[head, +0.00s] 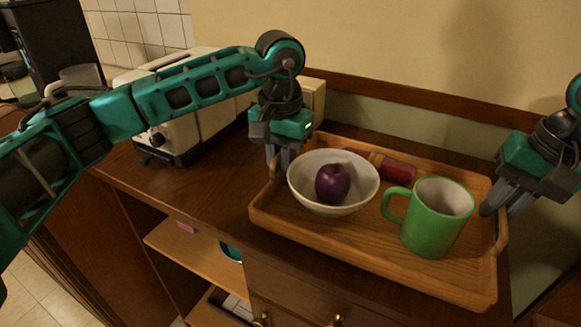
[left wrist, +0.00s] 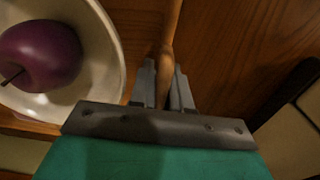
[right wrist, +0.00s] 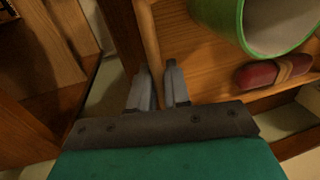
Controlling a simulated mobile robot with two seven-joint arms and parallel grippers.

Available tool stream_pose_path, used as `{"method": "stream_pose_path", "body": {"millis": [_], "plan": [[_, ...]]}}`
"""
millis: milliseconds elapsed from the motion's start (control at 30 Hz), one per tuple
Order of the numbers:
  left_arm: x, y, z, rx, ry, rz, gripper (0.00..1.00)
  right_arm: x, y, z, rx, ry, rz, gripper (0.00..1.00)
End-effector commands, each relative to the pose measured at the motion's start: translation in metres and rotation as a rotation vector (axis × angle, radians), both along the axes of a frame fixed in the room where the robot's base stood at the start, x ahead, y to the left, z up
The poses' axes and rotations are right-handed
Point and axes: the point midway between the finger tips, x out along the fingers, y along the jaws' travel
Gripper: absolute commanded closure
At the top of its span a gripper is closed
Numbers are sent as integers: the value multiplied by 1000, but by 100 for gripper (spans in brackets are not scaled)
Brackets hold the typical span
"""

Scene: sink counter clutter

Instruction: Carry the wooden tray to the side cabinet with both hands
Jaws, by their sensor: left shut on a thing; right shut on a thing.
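The wooden tray (head: 370,256) is over the right part of a dark wood cabinet top (head: 190,190); I cannot tell whether it touches. It holds a white bowl (head: 305,192) with a purple apple (head: 332,183), a green mug (head: 428,230) and a small red item with a tan band (head: 398,170). My left gripper (head: 278,158) is shut on the tray's left handle, which runs between its fingers in the left wrist view (left wrist: 165,68). My right gripper (head: 494,203) is shut at the tray's right handle; in the right wrist view (right wrist: 157,78) its fingers hide the grip.
A cream toaster-like appliance (head: 188,118) stands on the left part of the top. The wall with its wooden rail (head: 440,108) is close behind the tray. Below are open shelves (head: 190,249) and drawers with brass knobs. Some bare top lies left of the tray.

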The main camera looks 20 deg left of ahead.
Motion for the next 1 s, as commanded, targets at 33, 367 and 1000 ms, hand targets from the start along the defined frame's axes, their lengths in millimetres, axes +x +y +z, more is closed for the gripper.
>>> {"method": "stream_pose_path", "body": {"millis": [33,367,1000], "plan": [[1,0,-3,-2,-4,0,100,1,0,-3,3,-4,0,100],[0,0,-9,0,0,0,67,0,0,-9,0,0,0,67],[1,0,34,-2,-6,1,57,0,0,-9,0,0,0,57]]}}
